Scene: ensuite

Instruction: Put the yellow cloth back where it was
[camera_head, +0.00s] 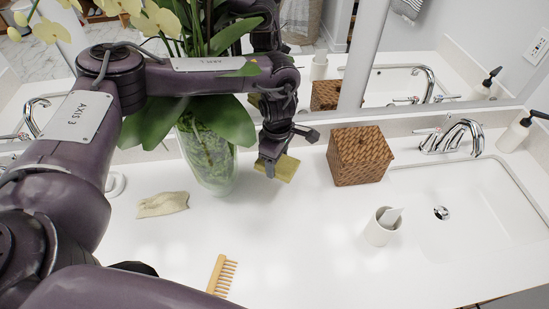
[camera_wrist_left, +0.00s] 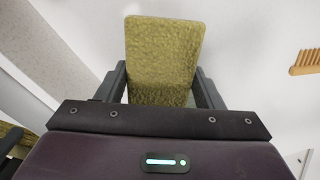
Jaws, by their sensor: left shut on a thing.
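The yellow cloth (camera_head: 286,169) is a small, block-like, textured yellow piece. My left gripper (camera_head: 272,160) is shut on it, between the vase and the woven box. In the left wrist view the cloth (camera_wrist_left: 163,55) sticks out between the two fingers of the left gripper (camera_wrist_left: 163,92). It is over or on the white counter (camera_head: 240,235); I cannot tell whether it touches the surface. My right gripper is not in view.
A glass vase (camera_head: 207,158) with orchids stands left of the gripper, a brown woven box (camera_head: 360,156) right. The sink (camera_head: 470,215) is right; a mirror stands behind. The counter's middle is clear.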

